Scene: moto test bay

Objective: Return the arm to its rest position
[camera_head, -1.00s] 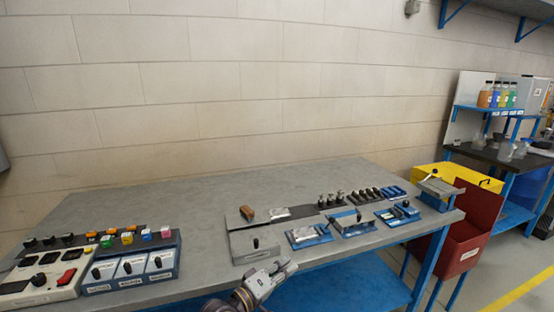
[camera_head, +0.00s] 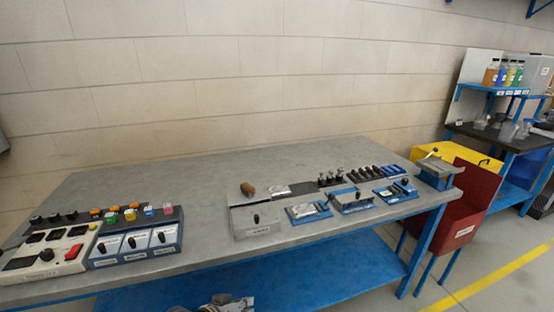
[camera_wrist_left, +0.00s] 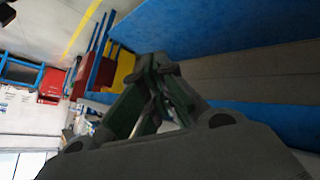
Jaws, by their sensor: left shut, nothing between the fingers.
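My left gripper (camera_wrist_left: 158,68) is shut and empty in the left wrist view, its dark fingers drawn together. In the head view only a small grey part of an arm (camera_head: 228,303) shows at the bottom edge, in front of the workbench (camera_head: 330,155) and over its blue lower shelf (camera_head: 340,270). The fingertips are hidden there. In the left wrist view, which is turned sideways, the blue shelf (camera_wrist_left: 190,25) fills the upper right beside the gripper. My right gripper is in neither view.
On the bench stand a control panel (camera_head: 45,258), a switch box (camera_head: 135,245) and several small fixtures (camera_head: 350,202). A red bin (camera_head: 470,205) and a yellow bin (camera_head: 440,155) are at the right. The floor (camera_head: 480,265) at lower right is clear.

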